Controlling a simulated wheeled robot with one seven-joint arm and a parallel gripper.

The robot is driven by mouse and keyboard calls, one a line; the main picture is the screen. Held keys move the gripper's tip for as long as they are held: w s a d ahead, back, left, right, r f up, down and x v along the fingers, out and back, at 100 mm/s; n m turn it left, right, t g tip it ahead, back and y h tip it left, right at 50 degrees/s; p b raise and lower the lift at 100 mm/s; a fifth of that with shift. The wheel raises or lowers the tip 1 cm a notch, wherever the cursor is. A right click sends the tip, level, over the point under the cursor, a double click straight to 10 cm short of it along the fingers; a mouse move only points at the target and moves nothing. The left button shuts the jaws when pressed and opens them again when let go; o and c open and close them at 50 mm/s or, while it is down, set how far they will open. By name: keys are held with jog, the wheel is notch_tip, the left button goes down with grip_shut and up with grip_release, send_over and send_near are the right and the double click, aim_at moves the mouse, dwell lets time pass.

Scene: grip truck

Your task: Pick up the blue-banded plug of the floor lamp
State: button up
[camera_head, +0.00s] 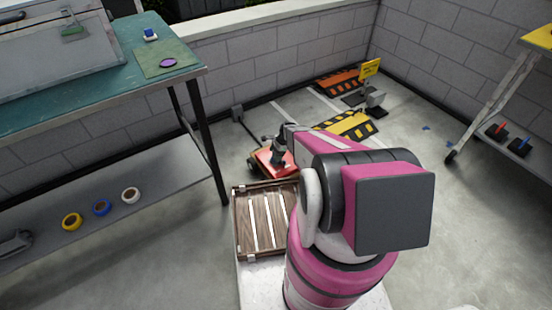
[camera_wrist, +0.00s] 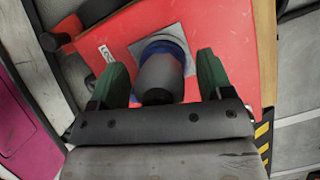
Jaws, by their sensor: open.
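The blue-banded plug (camera_wrist: 160,72) shows in the wrist view as a grey, rounded cylinder with a blue band near its far end. It stands on a pale square patch (camera_wrist: 184,35) on a red surface (camera_wrist: 230,35). My gripper (camera_wrist: 162,62) is open, with one green finger on each side of the plug. Gaps show between the plug and both fingers, so it is not clamped. In the head view the red platform (camera_head: 262,167) is low on the floor beyond my arm, which hides much of it. The plug is not clearly distinguishable there.
A slatted wooden crate (camera_head: 251,232) is in front of the red platform. A green-topped workbench (camera_head: 100,75) stands at left, with tape rolls (camera_head: 102,207) on its lower shelf. Striped ramps (camera_head: 347,125) lie behind. A wheeled table (camera_head: 489,110) is at right; open floor lies between.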

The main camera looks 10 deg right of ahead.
jog(key=c, duration=1.1)
jog(key=shift+r, duration=0.2)
jog(key=shift+r, duration=0.8)
notch_tip(320, 180, up, 2)
jog(key=shift+s+r, duration=0.1)
jog(key=shift+r, duration=0.05)
jog(key=s+a+r, duration=0.6)
jog(key=s, duration=0.3)
jog(key=shift+s+a+r, duration=0.1)
jog(key=shift+a+r, duration=0.1)
jog(key=shift+r, duration=1.75)
jog(key=shift+s+a+r, duration=0.1)
jog(key=shift+a+r, duration=0.1)
jog(key=shift+r, duration=1.75)
